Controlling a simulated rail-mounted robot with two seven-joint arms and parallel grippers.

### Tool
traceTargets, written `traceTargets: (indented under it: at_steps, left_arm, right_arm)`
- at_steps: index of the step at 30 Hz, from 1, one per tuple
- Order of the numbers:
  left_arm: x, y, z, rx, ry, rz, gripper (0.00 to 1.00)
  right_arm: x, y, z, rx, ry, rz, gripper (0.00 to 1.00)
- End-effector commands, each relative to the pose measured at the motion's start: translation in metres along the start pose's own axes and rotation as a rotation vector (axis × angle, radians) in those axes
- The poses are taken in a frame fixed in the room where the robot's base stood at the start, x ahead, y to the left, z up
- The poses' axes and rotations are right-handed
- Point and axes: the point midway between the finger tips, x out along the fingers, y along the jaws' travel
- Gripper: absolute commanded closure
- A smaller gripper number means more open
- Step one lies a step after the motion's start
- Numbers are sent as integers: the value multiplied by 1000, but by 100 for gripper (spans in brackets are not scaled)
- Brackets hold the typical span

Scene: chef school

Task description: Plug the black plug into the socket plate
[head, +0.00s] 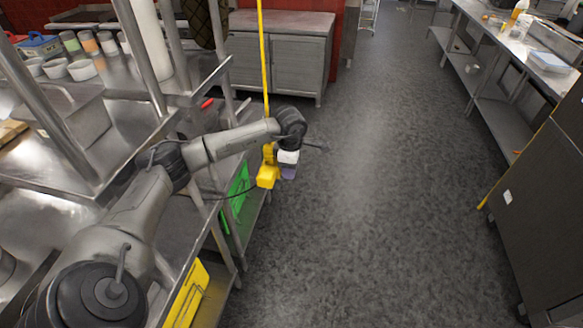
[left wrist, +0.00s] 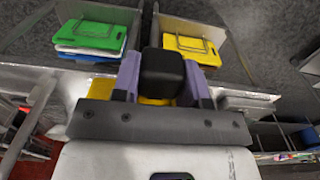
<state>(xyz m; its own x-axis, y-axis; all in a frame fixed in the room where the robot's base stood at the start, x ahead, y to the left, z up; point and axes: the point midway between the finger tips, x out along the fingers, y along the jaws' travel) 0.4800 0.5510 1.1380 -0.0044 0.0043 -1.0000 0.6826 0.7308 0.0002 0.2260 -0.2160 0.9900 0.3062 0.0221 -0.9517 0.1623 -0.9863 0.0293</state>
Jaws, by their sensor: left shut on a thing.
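My left gripper (head: 289,171) is over the aisle beside the left counter, its purple fingers pointing down. In the left wrist view its fingers are shut on the black plug (left wrist: 163,70), a dark rounded block. The plug itself is hidden in the head view, where a thin dark cord runs left from near the gripper. A yellow box-like piece (head: 267,171) is right beside the gripper, below a yellow vertical line; I cannot tell whether they touch. Some yellow also shows behind the plug in the left wrist view. I cannot make out a socket plate for certain. My right gripper is out of view.
The steel counter (head: 182,232) with posts and shelves stands close on the left. Green boards (left wrist: 88,36) and yellow boards (left wrist: 190,42) sit in racks below it. A grey cabinet (head: 281,58) stands behind. The aisle floor (head: 380,200) to the right is clear.

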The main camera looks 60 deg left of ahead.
Motion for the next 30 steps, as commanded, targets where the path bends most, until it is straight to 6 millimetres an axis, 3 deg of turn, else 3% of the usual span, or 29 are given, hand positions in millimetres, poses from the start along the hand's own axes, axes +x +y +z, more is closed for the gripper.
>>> traceTargets:
  at_steps: [14, 30]
  left_arm:
    - [0, 0, -4, -3, 5, 0, 87]
    - [0, 0, 10, -2, 2, -1, 87]
  right_arm:
    - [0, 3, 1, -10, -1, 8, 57]
    - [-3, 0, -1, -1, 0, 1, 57]
